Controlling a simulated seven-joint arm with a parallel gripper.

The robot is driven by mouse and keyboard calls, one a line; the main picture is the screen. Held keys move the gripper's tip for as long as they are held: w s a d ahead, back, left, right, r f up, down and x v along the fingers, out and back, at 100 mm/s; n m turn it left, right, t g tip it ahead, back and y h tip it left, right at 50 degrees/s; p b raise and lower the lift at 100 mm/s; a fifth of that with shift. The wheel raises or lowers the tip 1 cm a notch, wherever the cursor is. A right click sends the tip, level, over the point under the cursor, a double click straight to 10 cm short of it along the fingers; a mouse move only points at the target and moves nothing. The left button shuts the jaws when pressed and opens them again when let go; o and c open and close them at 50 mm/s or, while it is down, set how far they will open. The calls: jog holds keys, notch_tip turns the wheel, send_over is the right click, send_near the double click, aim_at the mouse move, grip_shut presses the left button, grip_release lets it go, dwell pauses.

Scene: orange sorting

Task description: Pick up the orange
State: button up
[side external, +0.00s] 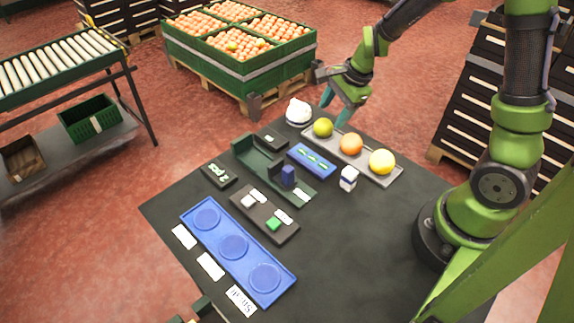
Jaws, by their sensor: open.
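The orange (351,144) sits in the middle of a grey tray (391,180) on the dark table. A green-yellow fruit (323,127) lies at its upper left and a yellow fruit (382,161) at its lower right, both in the same tray. My gripper (342,112) is above the far edge of the table, near the green-yellow fruit and up from the orange. Its jaws are open, and I see nothing held between them. It appears apart from the orange.
A white rounded object (298,111) stands left of the tray. A blue block (311,160) and a small white box (348,178) are in front of it. A blue three-place tray (233,246) lies nearer the camera. The table's right part is clear. A green crate (232,75) stands behind.

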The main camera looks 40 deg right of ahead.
aim_at(327, 122)
jog(key=shift+x, duration=2.8)
jog(key=shift+d, duration=0.1)
jog(key=shift+c, duration=0.2)
